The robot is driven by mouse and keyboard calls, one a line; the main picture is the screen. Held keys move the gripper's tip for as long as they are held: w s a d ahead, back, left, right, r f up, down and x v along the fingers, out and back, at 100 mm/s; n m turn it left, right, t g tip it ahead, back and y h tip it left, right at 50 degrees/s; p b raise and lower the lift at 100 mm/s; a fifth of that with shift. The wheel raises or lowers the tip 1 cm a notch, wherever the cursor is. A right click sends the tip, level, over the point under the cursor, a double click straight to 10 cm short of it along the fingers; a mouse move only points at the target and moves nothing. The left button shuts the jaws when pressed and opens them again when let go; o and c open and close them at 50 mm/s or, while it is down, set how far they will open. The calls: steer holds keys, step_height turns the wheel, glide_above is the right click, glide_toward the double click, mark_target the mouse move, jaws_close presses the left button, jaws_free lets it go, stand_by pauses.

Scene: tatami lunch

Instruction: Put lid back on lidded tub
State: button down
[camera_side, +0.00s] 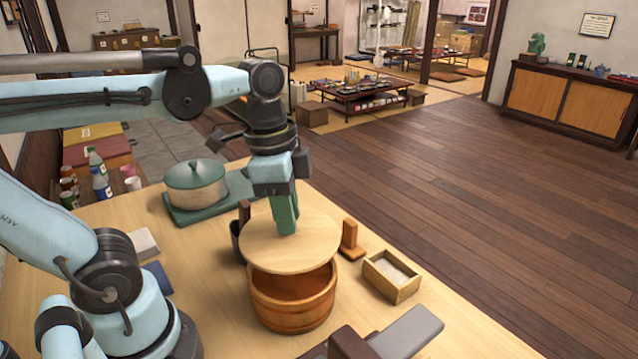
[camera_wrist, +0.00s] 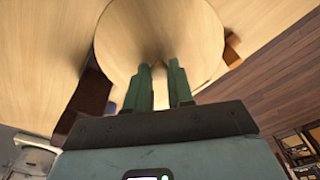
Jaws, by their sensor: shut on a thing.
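The lidded tub (camera_side: 291,306) is a round wooden tub with bands, standing on the table, and its inside shows at the front. The round pale wooden lid (camera_side: 310,245) is above the tub, apart from its front rim and offset toward the back. My gripper (camera_side: 286,226) is shut on the lid from above; its fingers hide whatever they grip at the lid's middle. In the wrist view the green fingers (camera_wrist: 160,88) reach to the middle of the lid (camera_wrist: 130,35), with the lid filling the space beyond them. The tub is hidden in the wrist view.
A green-lidded pot (camera_side: 196,186) sits on a green board behind left. A small wooden box (camera_side: 391,277) and a wooden stand (camera_side: 350,240) are right of the tub. A dark holder (camera_side: 238,240) is close to its left. A grey-topped object (camera_side: 407,331) is at the front.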

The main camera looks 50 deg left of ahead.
mark_target(289, 240)
steer(key=shift+f, duration=2.75)
steer(key=shift+f, duration=0.2)
steer(key=c, duration=0.9)
jaws_free()
steer(key=shift+o, duration=0.4)
steer(key=o, duration=0.4)
steer(key=shift+r, duration=0.15)
steer(key=shift+r, duration=3.35)
